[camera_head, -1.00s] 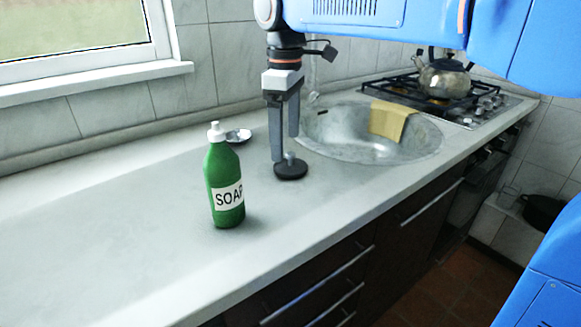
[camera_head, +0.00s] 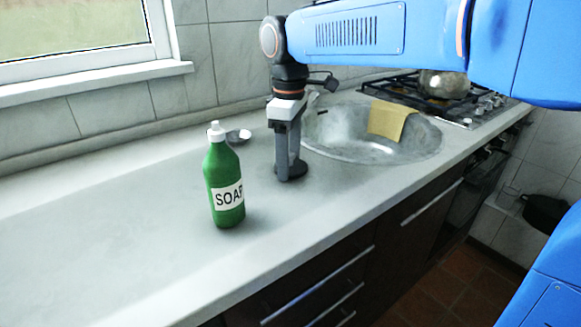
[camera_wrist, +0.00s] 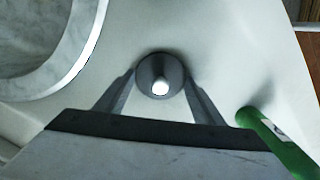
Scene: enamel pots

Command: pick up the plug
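The plug (camera_head: 293,175) is a dark round disc with a pale-topped knob, lying flat on the counter left of the sink. It also shows in the wrist view (camera_wrist: 160,70), centred between the fingers. My gripper (camera_head: 289,165) points straight down over it, with its fingertips low at the plug. In the wrist view my gripper (camera_wrist: 160,77) has its fingers apart, one on each side of the disc, and a gap shows around the knob. Whether the fingertips touch the disc's edge is hard to tell.
A green soap bottle (camera_head: 225,185) stands close to the left of my gripper. A small metal dish (camera_head: 238,136) lies behind it. The round sink (camera_head: 345,135) with a yellow cloth (camera_head: 388,120) is at right, before the stove with a kettle (camera_head: 443,84). The counter's left is clear.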

